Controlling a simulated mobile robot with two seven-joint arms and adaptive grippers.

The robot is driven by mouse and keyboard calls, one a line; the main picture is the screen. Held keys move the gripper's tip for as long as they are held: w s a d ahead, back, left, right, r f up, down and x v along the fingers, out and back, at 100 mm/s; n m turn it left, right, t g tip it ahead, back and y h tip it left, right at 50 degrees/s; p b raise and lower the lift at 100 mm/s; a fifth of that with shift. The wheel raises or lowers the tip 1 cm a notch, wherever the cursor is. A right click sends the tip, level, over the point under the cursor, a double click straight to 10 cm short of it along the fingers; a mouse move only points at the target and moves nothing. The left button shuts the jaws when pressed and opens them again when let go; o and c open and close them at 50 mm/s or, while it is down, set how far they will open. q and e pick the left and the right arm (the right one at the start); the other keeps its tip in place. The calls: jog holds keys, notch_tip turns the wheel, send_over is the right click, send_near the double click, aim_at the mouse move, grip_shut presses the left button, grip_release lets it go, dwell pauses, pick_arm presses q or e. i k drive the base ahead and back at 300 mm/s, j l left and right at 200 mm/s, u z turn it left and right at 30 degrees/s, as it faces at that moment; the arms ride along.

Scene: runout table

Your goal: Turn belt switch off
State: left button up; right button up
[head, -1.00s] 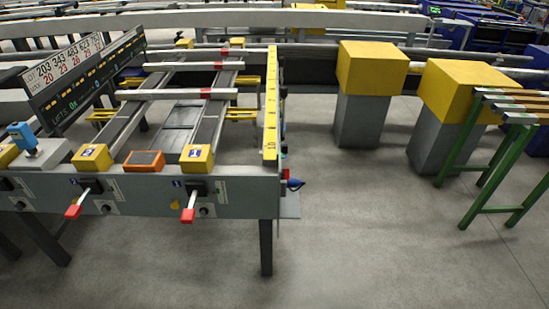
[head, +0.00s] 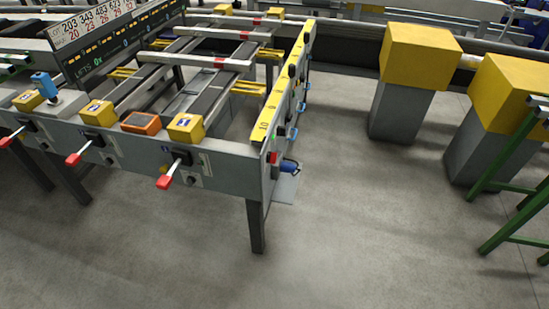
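The runout table (head: 228,168) stands at the left, its grey front and right end facing me. Red-tipped levers stick out from its front: a right one (head: 164,182), a middle one (head: 74,159) and a left one (head: 6,141). Neither of my grippers is in view.
Yellow boxes (head: 185,127) and an orange-framed device (head: 141,123) sit on the table's front edge. Yellow-topped grey pillars (head: 403,105) and a green-legged stand (head: 515,210) are at the right. The floor (head: 370,230) between is clear.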

aim_at(272, 157)
jog(key=u, duration=0.25)
jog(key=i+l+u, duration=0.15)
jog(key=u, duration=0.3)
jog(key=i+l+u, duration=0.1)
jog(key=l+u, duration=0.6)
jog(key=u, duration=0.2)
jog(key=l+u, duration=0.4)
jog(key=i+j, duration=0.05)
